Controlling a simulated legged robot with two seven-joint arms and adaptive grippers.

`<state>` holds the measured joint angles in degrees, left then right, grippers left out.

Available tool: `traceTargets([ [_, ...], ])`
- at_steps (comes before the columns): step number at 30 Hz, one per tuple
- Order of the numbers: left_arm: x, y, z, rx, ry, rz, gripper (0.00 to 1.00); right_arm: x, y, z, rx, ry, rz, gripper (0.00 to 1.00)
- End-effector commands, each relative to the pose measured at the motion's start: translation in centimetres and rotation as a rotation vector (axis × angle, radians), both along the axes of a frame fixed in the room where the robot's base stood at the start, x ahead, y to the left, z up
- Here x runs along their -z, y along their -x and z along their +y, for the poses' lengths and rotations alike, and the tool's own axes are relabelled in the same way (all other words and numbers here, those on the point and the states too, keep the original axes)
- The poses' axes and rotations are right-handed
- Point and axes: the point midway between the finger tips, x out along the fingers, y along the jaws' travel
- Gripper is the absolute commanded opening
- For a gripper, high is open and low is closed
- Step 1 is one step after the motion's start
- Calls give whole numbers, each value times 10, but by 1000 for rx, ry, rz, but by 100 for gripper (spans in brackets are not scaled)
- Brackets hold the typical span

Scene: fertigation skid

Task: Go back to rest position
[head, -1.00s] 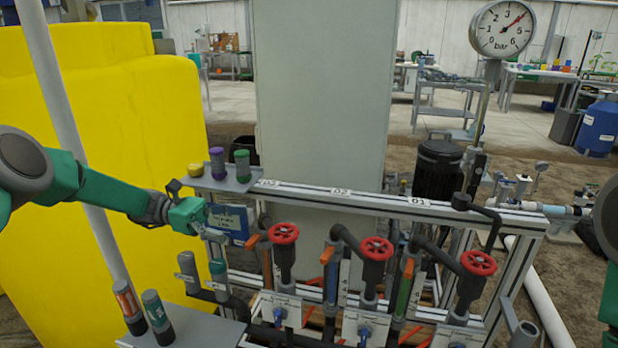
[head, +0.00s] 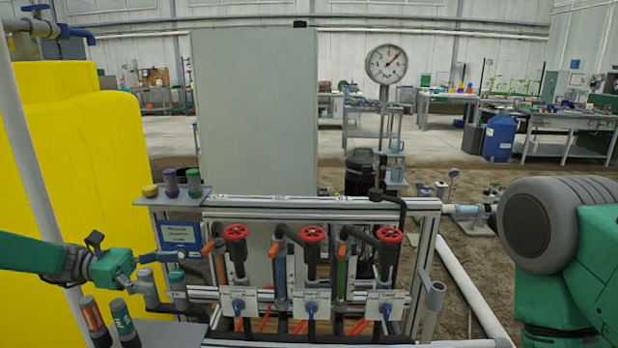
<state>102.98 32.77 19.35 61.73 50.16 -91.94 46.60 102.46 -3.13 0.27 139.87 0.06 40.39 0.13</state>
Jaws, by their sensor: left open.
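My left gripper (head: 142,266) reaches in from the left in the head view. It is open, and I see nothing held in it. It is at the left end of the skid, beside the grey upright tubes (head: 178,287) and lower left of the blue sign (head: 181,236). Its fingertips are small and overlap the grey parts behind, so I cannot tell if they touch. My right arm (head: 575,240) shows large at the right edge; its gripper is out of the picture.
The skid frame (head: 320,203) carries three red valve wheels (head: 312,233). A small shelf (head: 150,200) holds yellow, purple and green-capped pieces. Two banded cylinders (head: 122,320) stand at lower left by the yellow tank (head: 90,180). A pressure gauge (head: 386,64) rises behind.

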Motion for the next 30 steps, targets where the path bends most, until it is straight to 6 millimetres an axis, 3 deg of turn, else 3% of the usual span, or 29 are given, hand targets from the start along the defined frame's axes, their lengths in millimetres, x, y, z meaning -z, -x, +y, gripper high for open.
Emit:
traceTargets([
  [11,70,25,-47,31,-200,21,73,0,-1,0,0,0,-2,40],
  [17,133,60,-74,88,-389,7,73,0,-1,0,0,0,-2,40],
  [20,175,93,-86,150,-528,-26,73,0,-1,0,0,0,-2,40],
  [23,226,144,-92,264,-712,-102,73,0,-1,0,0,0,-1,40],
  [27,282,222,-76,486,-965,-300,73,0,-1,0,0,0,-1,40],
  [30,302,270,-56,664,-1093,-485,73,0,-1,0,0,0,-1,40],
])
